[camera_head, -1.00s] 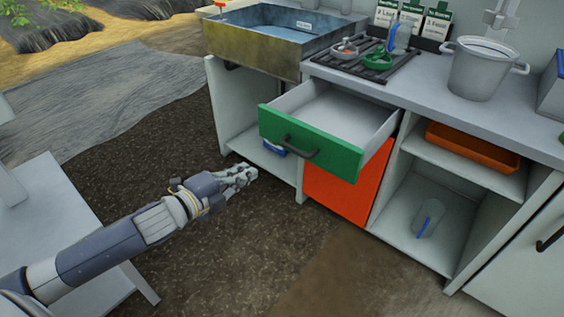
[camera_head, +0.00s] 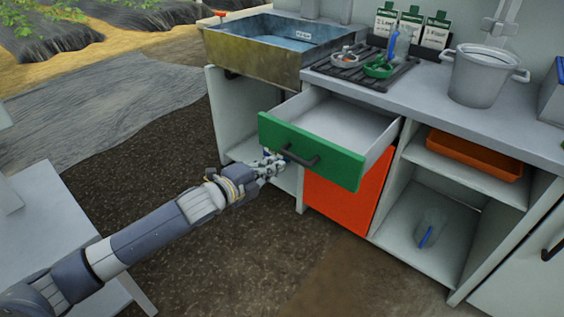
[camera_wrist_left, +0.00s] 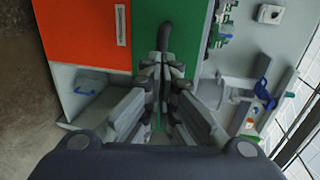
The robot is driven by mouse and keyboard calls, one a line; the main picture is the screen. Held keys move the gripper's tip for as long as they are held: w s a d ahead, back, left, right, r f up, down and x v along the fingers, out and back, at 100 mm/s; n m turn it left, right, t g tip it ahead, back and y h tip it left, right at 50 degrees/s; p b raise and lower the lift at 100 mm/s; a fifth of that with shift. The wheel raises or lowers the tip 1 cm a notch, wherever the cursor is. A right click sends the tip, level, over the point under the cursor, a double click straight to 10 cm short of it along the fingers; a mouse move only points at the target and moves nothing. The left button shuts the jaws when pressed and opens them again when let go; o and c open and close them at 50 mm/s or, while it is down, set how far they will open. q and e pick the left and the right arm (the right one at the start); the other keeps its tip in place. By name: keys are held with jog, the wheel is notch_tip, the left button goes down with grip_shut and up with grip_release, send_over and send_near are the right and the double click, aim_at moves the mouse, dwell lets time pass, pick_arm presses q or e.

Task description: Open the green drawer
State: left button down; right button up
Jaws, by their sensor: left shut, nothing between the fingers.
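The green drawer (camera_head: 330,156) is pulled well out of the counter. Its white inside (camera_head: 335,119) looks empty. A dark bar handle (camera_head: 299,155) is on its green front. My left gripper (camera_head: 275,161) is shut and empty, close to the left end of the handle. In the left wrist view the fingertips (camera_wrist_left: 163,75) are just below the dark handle (camera_wrist_left: 165,37), in front of the green drawer front (camera_wrist_left: 184,40). Whether the fingertips touch the handle or the front I cannot tell. My right gripper is not in view.
An orange-red door (camera_head: 342,192) is below the drawer. Open shelves to the right hold an orange tray (camera_head: 470,155). A metal sink (camera_head: 255,50), a rack (camera_head: 358,67) and a pot (camera_head: 480,75) are on the counter. The floor in front is clear.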

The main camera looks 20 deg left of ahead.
aim_at(290, 154)
pick_arm(q)
jog(key=shift+b+x, duration=0.35)
jog(key=shift+x, duration=1.65)
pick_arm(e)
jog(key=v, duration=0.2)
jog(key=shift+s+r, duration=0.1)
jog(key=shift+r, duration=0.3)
pick_arm(q)
jog(key=shift+w+d, duration=0.1)
jog(key=shift+w, duration=0.1)
jog(key=shift+r+p+x, duration=0.2)
jog(key=shift+x, duration=0.75)
jog(key=shift+r+p+x, duration=0.15)
jog(key=shift+p+x, duration=0.05)
jog(key=shift+x, duration=0.75)
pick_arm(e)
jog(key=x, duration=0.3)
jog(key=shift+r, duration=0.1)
